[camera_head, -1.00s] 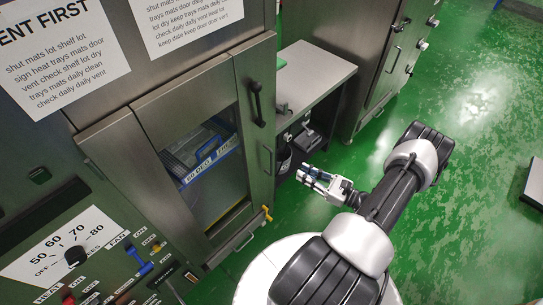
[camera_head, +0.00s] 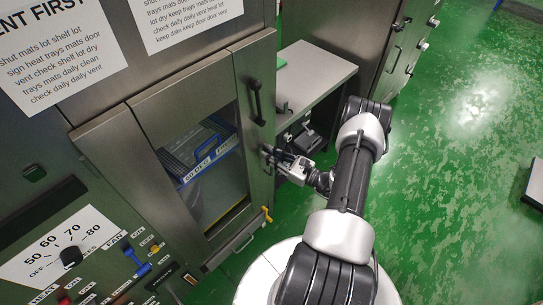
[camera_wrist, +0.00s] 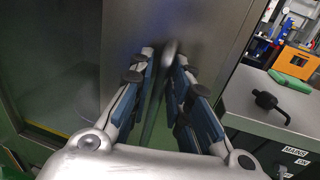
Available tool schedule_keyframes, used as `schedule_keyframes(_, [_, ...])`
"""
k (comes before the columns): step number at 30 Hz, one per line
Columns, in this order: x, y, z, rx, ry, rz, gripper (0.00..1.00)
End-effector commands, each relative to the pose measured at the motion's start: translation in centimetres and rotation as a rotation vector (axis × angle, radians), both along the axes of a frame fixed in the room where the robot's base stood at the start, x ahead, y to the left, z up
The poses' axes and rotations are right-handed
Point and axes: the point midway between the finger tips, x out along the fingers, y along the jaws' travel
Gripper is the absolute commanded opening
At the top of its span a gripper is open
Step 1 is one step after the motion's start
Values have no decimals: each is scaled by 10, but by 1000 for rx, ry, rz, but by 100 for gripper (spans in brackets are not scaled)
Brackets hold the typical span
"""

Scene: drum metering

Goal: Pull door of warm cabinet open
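The warm cabinet's door (camera_head: 240,86) is a metal frame around a glass window (camera_head: 205,160) and looks closed. An upright bar handle on its right stile is mostly covered by my gripper (camera_head: 268,156) in the head view. In the wrist view the bar handle (camera_wrist: 166,75) stands between the two blue-padded fingers of my gripper (camera_wrist: 165,58). The fingers are apart on either side of the bar, with small gaps showing, so they do not look clamped on it. A black lever handle (camera_head: 256,103) sits higher on the door.
Blue-fronted trays (camera_head: 208,158) show behind the glass. A yellow-handled part (camera_head: 267,214) sticks out at the door's lower right. A control panel (camera_head: 50,255) is at lower left. A metal bench (camera_head: 315,75) stands right of the cabinet. The green floor (camera_head: 450,180) at right is open.

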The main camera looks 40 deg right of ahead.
Motion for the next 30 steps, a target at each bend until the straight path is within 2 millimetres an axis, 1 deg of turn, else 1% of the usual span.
schedule_keyframes(3, [0, 0, 0, 0, 0, 0, 17])
schedule_keyframes(11, [0, 0, 0, 0, 0, 0, 0])
schedule_keyframes(30, [-2, -1, 0, 1, 1, -2, 0])
